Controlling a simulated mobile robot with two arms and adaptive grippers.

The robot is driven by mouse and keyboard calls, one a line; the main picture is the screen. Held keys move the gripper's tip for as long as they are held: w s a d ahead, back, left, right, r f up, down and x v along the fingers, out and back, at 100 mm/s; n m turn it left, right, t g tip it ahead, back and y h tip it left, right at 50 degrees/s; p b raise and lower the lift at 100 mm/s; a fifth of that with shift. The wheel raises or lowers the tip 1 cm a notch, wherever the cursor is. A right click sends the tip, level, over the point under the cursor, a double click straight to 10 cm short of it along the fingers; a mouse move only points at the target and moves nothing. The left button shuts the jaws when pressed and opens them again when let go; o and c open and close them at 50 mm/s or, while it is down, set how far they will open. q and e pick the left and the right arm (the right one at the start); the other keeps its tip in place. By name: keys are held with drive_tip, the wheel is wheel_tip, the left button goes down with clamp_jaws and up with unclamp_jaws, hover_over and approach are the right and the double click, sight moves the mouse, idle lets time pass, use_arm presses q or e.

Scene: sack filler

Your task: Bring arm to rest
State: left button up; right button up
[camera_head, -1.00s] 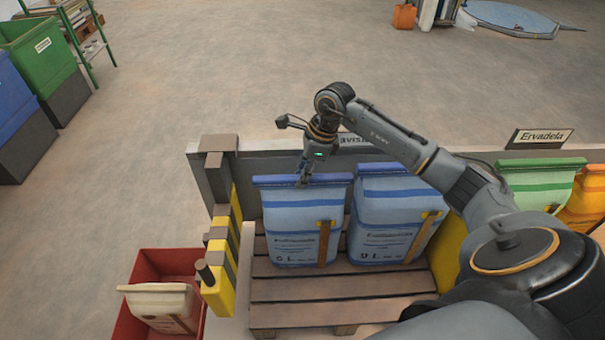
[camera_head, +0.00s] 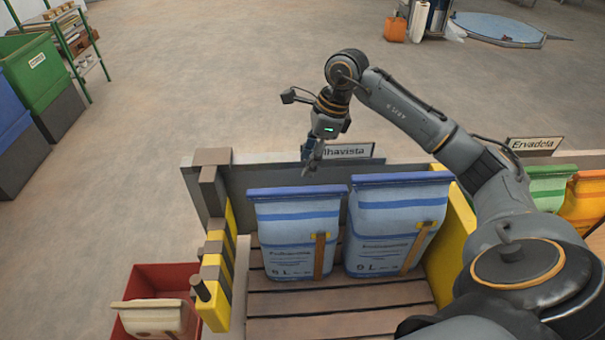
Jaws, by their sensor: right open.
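My right arm reaches in from the lower right and bends down at the wrist. My right gripper (camera_head: 310,166) is open and empty, pointing down just above the top edge of the left blue-and-white sack (camera_head: 294,235). A second blue-and-white sack (camera_head: 396,228) stands beside it on the right. Both sacks stand upright on a slatted wooden pallet (camera_head: 340,302) against a grey board. My left gripper does not show.
A sign ending in "lhavista" (camera_head: 345,150) is partly hidden behind the gripper. Yellow-and-grey posts (camera_head: 213,290) and a red bin (camera_head: 140,289) with a cream sack are at lower left. Green (camera_head: 547,187) and orange (camera_head: 590,198) sacks stand at right. Open floor lies behind.

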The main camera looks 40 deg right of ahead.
drive_tip(key=shift+v, duration=1.1)
